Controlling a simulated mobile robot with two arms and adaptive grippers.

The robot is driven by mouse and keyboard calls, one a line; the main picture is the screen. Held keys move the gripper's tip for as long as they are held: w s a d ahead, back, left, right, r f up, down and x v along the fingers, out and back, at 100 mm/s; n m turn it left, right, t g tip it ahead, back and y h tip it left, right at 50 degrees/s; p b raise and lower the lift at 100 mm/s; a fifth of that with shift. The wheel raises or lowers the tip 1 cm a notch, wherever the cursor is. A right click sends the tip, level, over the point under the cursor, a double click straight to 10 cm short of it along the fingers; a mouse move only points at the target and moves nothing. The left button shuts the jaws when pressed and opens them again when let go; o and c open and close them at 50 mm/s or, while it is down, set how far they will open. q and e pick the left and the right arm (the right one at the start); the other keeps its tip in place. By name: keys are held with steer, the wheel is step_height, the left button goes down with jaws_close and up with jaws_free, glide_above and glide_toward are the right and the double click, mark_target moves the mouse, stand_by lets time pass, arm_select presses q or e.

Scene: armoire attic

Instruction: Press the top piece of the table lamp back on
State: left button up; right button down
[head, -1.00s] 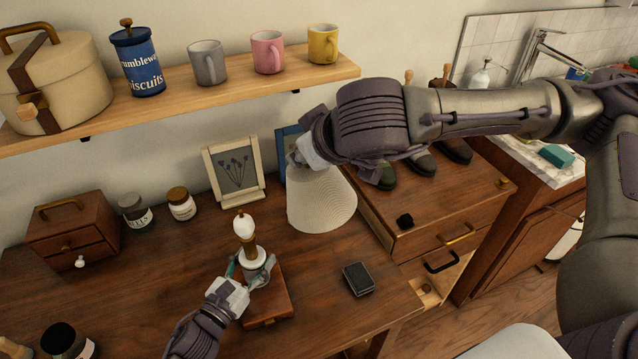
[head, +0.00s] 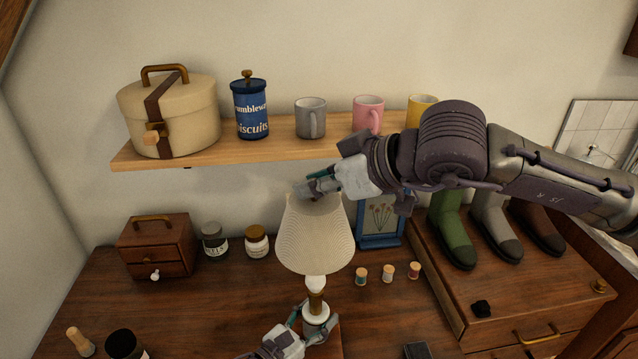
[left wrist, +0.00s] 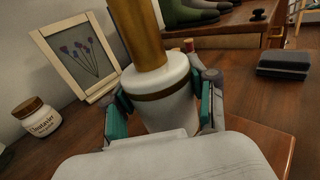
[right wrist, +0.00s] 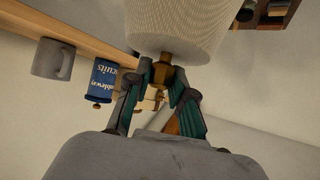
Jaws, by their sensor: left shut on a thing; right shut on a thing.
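The cream lampshade (head: 316,238) is upright over the lamp; its top knob (right wrist: 163,72) shows in the right wrist view. My right gripper (head: 312,190) is shut on the shade's top. The white bulb (head: 316,283) shows just under the shade's lower rim; its upper part is hidden, and I cannot tell whether the shade touches the lamp. The lamp base (head: 316,313) has a brass stem and white collar. My left gripper (head: 314,328) is shut around this collar, which also shows in the left wrist view (left wrist: 165,103).
The shelf (head: 282,148) with mugs and a biscuit tin (head: 250,108) is behind my right gripper. A blue picture frame (head: 380,218) and several thread spools (head: 388,272) stand right of the shade. A small drawer box (head: 157,247) and jars stand left. A dark block (head: 417,350) lies front right.

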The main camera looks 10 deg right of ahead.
mark_target(323, 203)
steer(key=shift+f, duration=4.8)
steer(key=shift+f, duration=0.35)
steer(key=shift+f, duration=0.75)
